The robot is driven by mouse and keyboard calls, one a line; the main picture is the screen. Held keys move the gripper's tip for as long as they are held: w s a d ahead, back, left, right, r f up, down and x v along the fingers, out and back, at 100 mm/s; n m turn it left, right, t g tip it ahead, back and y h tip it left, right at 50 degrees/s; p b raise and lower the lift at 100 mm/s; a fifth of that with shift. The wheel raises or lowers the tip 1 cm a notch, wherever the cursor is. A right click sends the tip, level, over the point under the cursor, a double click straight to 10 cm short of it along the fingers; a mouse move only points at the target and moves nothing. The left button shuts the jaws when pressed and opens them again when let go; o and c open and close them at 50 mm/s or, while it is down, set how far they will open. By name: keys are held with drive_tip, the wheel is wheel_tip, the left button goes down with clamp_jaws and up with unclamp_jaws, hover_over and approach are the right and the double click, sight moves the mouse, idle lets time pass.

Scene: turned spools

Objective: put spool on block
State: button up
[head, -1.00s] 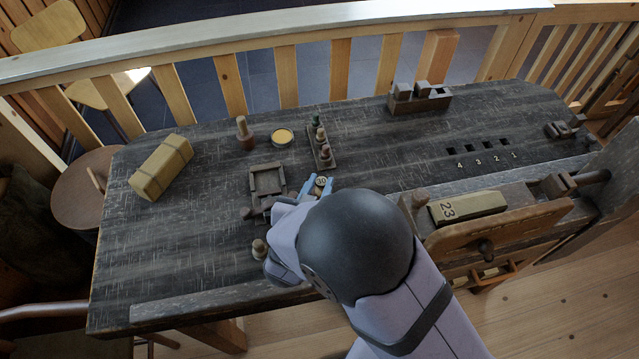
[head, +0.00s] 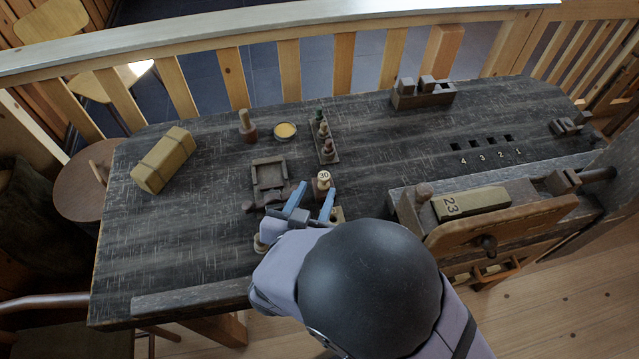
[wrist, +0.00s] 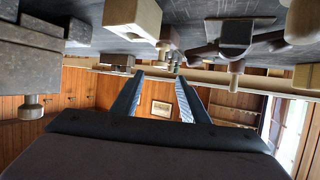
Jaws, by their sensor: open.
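A pale turned spool (head: 323,181) with the number 30 on its top stands upright near the middle of the bench in the head view. My gripper (head: 317,190) is open and empty, with its blue fingers spread on the near side of the spool. In the wrist view my gripper (wrist: 160,76) shows nothing between its fingers. A pale wooden block (head: 337,214) shows partly beside my right finger; my arm hides the rest. A pale block also shows in the wrist view (wrist: 133,18). I cannot tell what the spool's base rests on.
A dark square tray (head: 256,173) lies left of the spool, a rack of small pegs (head: 328,153) behind it. A vise (head: 535,213) with a block marked 23 (head: 475,203) is at right. Another spool (head: 259,245) stands near front left.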

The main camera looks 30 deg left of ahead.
drive_tip(key=shift+v, duration=2.7)
drive_tip(key=shift+w, duration=0.1)
